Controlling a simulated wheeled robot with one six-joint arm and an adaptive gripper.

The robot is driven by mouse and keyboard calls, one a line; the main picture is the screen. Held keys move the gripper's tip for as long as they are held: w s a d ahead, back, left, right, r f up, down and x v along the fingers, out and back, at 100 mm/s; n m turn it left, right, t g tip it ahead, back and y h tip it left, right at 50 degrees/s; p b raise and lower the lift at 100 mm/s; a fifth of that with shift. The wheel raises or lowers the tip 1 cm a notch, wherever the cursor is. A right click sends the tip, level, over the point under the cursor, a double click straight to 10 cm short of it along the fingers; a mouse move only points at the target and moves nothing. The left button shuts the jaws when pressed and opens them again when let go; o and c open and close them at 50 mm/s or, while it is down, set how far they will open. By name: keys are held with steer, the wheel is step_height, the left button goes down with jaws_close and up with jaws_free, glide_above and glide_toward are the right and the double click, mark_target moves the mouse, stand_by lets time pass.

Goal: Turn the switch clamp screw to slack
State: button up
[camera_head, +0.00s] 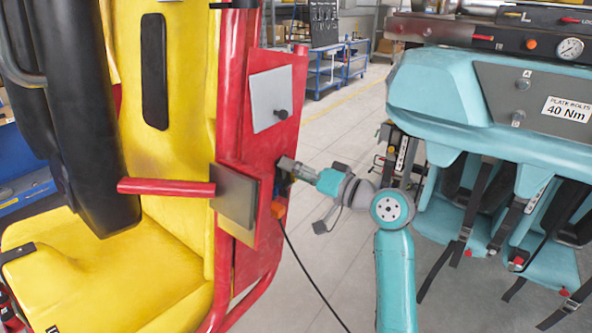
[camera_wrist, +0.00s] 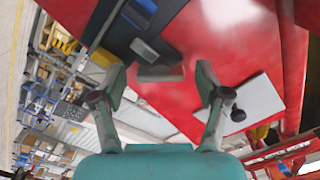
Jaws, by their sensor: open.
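My gripper (camera_head: 288,166) reaches from the right to the edge of the red seat-side panel (camera_head: 262,150). In the wrist view my gripper (camera_wrist: 160,72) is open, one finger on each side of a small dark grey block (camera_wrist: 160,73) with a lighter grey-blue top. The block stands on a dark plate (camera_wrist: 122,35) against the red panel, with visible gaps to both fingers. It may be the clamp screw's handle or part of the switch; I cannot tell. In the head view my gripper largely hides this spot. An orange part (camera_head: 278,208) sits just below, with a black cable.
A light grey cover plate (camera_head: 270,98) with a black knob (camera_head: 281,114) is above my gripper; the plate also shows beside the right finger (camera_wrist: 258,105). A grey pad (camera_head: 234,196) with a red bar stands left. A teal seat row (camera_head: 435,85) is right.

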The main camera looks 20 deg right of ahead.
steer(key=c, duration=1.2)
steer(key=shift+o, duration=0.2)
steer(key=shift+n, duration=3.3)
steer(key=o, duration=1.2)
steer(key=shift+c, duration=0.2)
steer(key=shift+s+d, duration=0.1)
steer(key=v, duration=1.1)
steer(key=shift+s+d, duration=0.2)
steer(key=shift+s, duration=0.1)
